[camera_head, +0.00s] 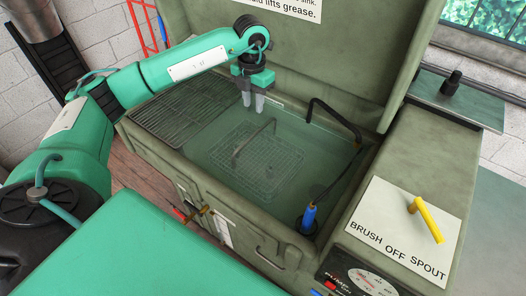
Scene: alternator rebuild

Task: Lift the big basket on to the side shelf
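The big basket (262,172) is a wire mesh basket with a raised grey handle (252,142). It sits inside the parts washer tank, under greenish liquid, with its handle standing up. My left gripper (253,106) is above the tank, pointing down, behind and above the basket handle and apart from it. Its two fingers show a narrow gap with nothing between them. A slatted rack (178,108) forms a shelf at the left side of the tank. My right gripper is out of view.
The raised lid (330,50) stands behind the tank. A black spout (335,118) and a blue-handled brush (308,216) are at the tank's right. A yellow lever (426,220) sticks up from the right panel. The left rack looks empty.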

